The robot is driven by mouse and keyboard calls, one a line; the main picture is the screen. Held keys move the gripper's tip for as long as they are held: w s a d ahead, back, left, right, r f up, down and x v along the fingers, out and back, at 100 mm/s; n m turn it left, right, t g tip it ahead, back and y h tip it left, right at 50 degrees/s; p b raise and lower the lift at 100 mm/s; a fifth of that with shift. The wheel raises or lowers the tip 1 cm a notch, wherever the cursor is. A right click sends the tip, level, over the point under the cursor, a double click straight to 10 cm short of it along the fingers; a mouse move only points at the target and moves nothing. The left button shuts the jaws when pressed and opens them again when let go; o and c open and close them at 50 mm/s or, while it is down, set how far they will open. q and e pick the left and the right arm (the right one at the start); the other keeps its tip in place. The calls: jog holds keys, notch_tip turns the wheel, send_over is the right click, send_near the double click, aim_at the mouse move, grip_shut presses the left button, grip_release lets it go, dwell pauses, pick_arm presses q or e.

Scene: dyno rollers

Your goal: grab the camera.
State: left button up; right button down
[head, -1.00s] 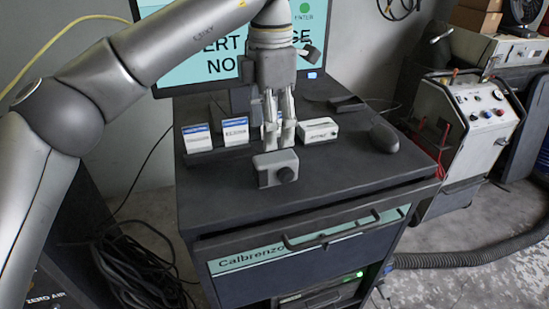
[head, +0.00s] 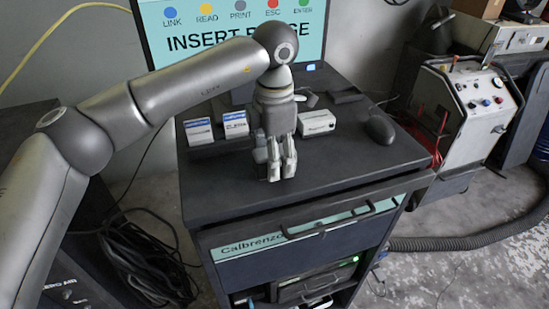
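My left gripper (head: 282,172) points down over the front part of the dark cart top (head: 222,187). Its two fingers stand close together, low near the surface. The camera, a small grey box with a dark round lens, is almost wholly hidden behind the fingers. A small grey piece at their left edge may be part of it. I cannot tell whether the fingers are around the camera or in front of it, or whether they grip it. My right gripper is not in view.
Two blue-and-white boxes (head: 199,131) (head: 235,124) stand left of the gripper. A white box (head: 317,123) and a dark mouse (head: 380,128) lie to its right. A monitor (head: 205,36) stands behind. The cart top's front right is clear.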

pick_arm(q)
jog(key=c, duration=1.2)
jog(key=shift+r, duration=0.1)
